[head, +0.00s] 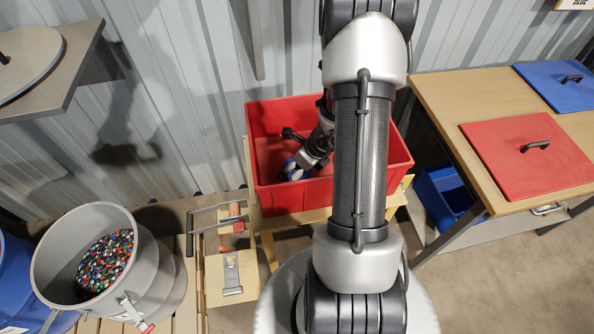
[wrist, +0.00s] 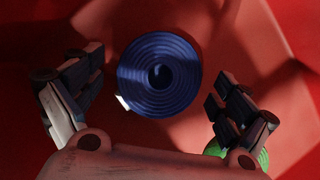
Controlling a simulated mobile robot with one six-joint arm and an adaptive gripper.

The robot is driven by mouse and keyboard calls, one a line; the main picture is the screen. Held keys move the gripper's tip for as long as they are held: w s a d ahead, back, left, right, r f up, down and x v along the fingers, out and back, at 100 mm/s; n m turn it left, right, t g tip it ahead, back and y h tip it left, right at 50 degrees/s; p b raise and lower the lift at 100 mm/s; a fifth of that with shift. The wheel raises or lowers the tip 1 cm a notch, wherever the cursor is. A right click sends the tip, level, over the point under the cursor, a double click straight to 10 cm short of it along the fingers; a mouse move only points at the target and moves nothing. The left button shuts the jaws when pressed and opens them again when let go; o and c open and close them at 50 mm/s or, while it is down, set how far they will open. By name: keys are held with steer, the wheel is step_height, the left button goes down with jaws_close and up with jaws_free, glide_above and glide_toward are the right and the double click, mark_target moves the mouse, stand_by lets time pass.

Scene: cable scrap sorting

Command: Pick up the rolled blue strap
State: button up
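The rolled blue strap (wrist: 158,66) is a tight round coil with a dark centre, seen face-on in the wrist view. It lies inside the red crate (head: 395,165); a small patch of blue also shows there in the head view. My gripper (wrist: 157,84) is open, with one finger left of the coil and the other to its lower right. A gap shows on both sides, and I cannot tell how far the coil is below the fingertips. In the head view my gripper (head: 297,163) reaches down into the crate, partly hidden by my arm.
A green round item (wrist: 250,158) is partly hidden behind the right finger. The crate walls stand close around. A grey bucket of coloured granules (head: 75,225) is at left. A wooden table (head: 455,100) with red (head: 500,170) and blue lids (head: 545,75) is at right.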

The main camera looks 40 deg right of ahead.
steer(key=c, duration=1.1)
steer(key=shift+c, duration=0.4)
steer(key=shift+r, duration=0.1)
